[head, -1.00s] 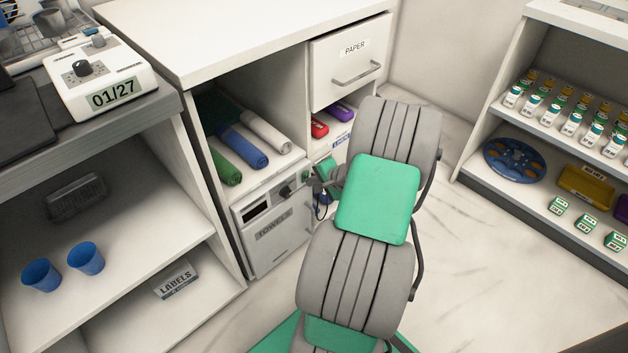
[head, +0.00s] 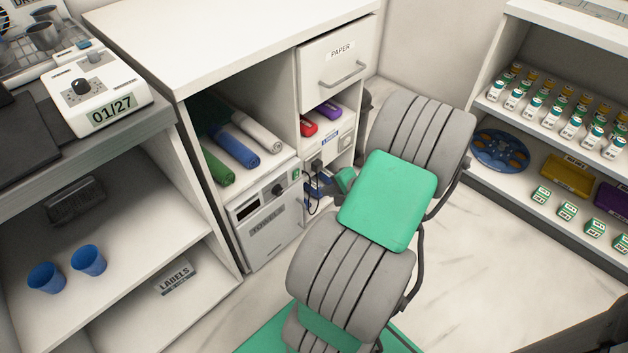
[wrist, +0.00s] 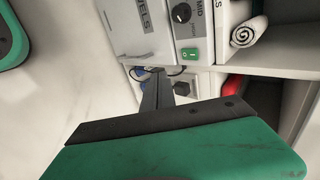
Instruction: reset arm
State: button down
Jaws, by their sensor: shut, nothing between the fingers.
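In the wrist view the dark fingers of my gripper (wrist: 157,92) are closed together with nothing between them. They extend from the green-and-black wrist body towards the towel cabinet. In the head view my grey and green arm is folded in front of the cabinets. A green part of its end shows beside the towel cabinet, but the fingertips are too hidden there to make out. The towel cabinet (head: 270,232) has a dial and a green switch, and its front also shows in the wrist view (wrist: 140,30). I cannot tell any contact between fingers and cabinet.
Rolled towels (head: 235,147) lie on the shelf above the towel cabinet, below a white counter (head: 210,40). Blue cups (head: 88,260) stand on the left shelf. Right shelving (head: 545,133) holds bottles, boxes and a blue reel. Bare floor (head: 490,265) lies between my arm and that shelving.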

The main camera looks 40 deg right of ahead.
jog(key=w+a+r+n+g+y+p, duration=0.15)
jog(key=a+r+n+p, duration=0.5)
jog(key=r, duration=0.65)
jog(key=w+a+r+n+g+p, duration=0.3)
jog(key=a+r+n+p, duration=0.1)
jog(key=a+r+p, duration=0.7)
jog(key=s+a+r+n+p, duration=0.2)
jog(key=a+r+p, duration=0.1)
jog(key=r, duration=0.4)
jog(key=s+a+r+n+g+h+p, duration=0.1)
jog(key=s+a+r+n+p, duration=0.1)
jog(key=a+r+p, duration=0.2)
jog(key=s+a+r+n+h+p, duration=0.1)
jog(key=a+r, duration=0.5)
jog(key=r, duration=0.6)
jog(key=s+n+p, duration=0.1)
jog(key=n+p, duration=0.1)
jog(key=shift+s+a+p, duration=0.2)
jog(key=shift+s+p, duration=0.05)
jog(key=shift+p, duration=0.1)
jog(key=shift+r+g, duration=0.1)
jog(key=shift+g, duration=0.15)
